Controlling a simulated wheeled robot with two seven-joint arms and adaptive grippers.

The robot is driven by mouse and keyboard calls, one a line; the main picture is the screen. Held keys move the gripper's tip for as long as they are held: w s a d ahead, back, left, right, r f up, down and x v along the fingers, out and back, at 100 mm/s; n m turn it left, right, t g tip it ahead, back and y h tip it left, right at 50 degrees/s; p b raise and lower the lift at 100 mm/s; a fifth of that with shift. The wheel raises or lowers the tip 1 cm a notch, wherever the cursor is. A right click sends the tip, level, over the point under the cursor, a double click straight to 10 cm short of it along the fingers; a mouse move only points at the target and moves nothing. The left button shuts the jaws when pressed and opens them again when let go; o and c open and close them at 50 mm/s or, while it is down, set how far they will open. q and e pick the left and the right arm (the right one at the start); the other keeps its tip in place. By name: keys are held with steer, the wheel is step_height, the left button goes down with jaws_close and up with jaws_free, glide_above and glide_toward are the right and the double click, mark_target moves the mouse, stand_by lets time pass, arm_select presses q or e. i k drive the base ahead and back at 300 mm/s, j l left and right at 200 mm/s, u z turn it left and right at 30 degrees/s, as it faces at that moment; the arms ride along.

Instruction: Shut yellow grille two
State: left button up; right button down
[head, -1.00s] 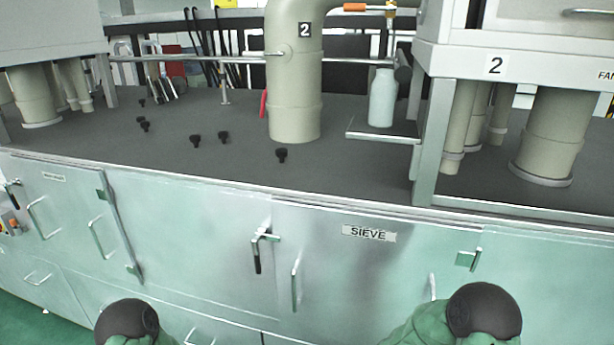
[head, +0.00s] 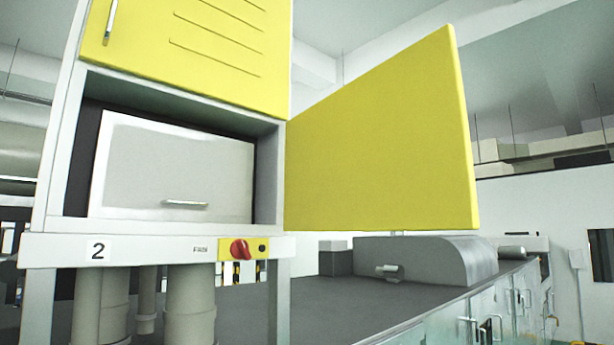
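The open yellow door (head: 378,140) hangs on the right side of cabinet two and swings out to the right, away from the opening. Neither of my grippers shows in the head view.
A red rotary switch (head: 239,249) on a yellow plate sits below the opening. Beige pipes (head: 190,303) run down under the cabinet. A rounded metal housing (head: 425,260) stands on the dark worktop (head: 325,305) behind and below the open door. Handled metal fronts line the bench at right.

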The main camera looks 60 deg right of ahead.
mark_target(390, 148)
steer(key=l+z, duration=0.45)
steer(key=l, duration=2.25)
steer(key=k, duration=0.1)
